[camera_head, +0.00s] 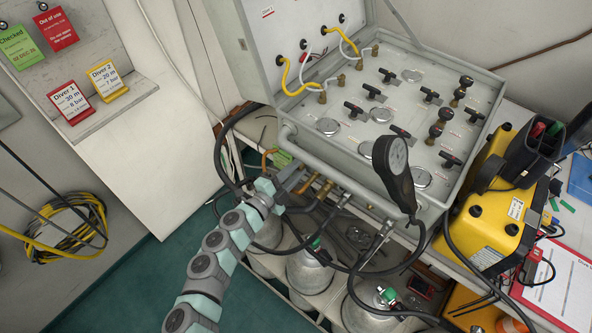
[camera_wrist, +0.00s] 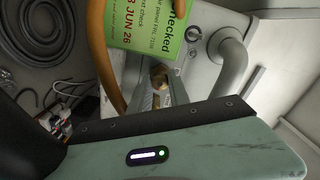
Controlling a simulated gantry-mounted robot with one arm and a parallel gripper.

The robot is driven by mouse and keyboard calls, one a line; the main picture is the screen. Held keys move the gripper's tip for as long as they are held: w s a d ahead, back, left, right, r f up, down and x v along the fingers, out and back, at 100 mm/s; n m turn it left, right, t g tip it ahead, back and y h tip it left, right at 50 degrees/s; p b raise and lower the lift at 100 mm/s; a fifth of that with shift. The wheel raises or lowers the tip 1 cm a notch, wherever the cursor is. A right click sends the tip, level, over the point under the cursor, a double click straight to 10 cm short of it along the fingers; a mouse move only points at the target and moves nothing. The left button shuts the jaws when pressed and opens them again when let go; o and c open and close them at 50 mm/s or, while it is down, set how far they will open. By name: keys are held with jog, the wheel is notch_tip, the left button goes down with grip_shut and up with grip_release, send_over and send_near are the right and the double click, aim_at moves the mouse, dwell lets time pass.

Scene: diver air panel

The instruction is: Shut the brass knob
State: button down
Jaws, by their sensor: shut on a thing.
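The brass knob (camera_wrist: 159,77) shows in the wrist view as a small round brass piece below a green tag. My gripper (camera_wrist: 160,92) is shut on it, with its grey fingers on either side. Much of the knob is hidden by the fingers and the tag. In the head view my gripper (camera_head: 288,181) reaches in under the front edge of the panel case. Brass fittings (camera_head: 324,191) show just right of it. I cannot tell from the head view which brass part is held.
The green "Checked" tag (camera_wrist: 148,28) and an orange hose (camera_wrist: 98,45) hang close to my fingers. The panel case (camera_head: 350,180) overhangs my gripper. A black-hosed gauge (camera_head: 396,170) stands at its front. Grey cylinders (camera_head: 310,271) stand below.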

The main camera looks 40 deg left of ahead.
jog(key=c, duration=1.5)
grip_release()
jog(key=s, duration=0.7)
jog(key=s+d+p, duration=0.1)
jog(key=s, duration=0.2)
jog(key=shift+s+r, duration=0.1)
jog(key=shift+s, duration=0.3)
